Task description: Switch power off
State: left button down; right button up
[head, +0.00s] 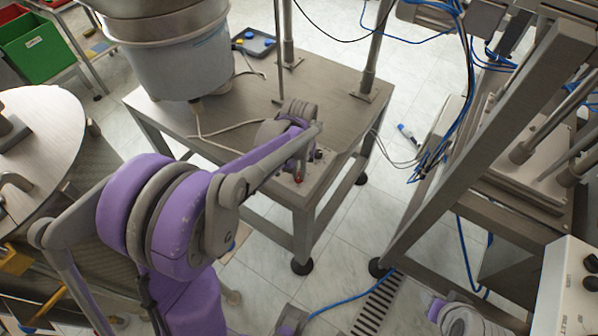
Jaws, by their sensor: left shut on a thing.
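The small control panel (312,178) is on the front right corner of the metal table. A red button (299,181) shows on it, with small dark controls (318,155) beside it. My left arm reaches in from the left, and my left gripper (303,160) is at this panel. It is shut on a small control there, which I take to be the power switch; the fingers and wrist mostly hide it, so its position cannot be read.
A metal feeder bowl (175,60) stands on the table (345,105) at the back left, with a cable across the top. A dark tray (254,42) is at the rear. A metal frame (480,150) stands to the right. A blue cable (350,299) crosses the floor.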

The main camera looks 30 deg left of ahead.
aim_at(299, 176)
pick_arm(q)
jog(key=shift+n, duration=0.6)
jog(key=c, duration=0.9)
grip_release()
notch_tip(299, 176, up, 11)
jog(key=shift+f+p, duration=0.1)
jog(key=shift+p, duration=0.25)
jog(key=shift+s, duration=0.1)
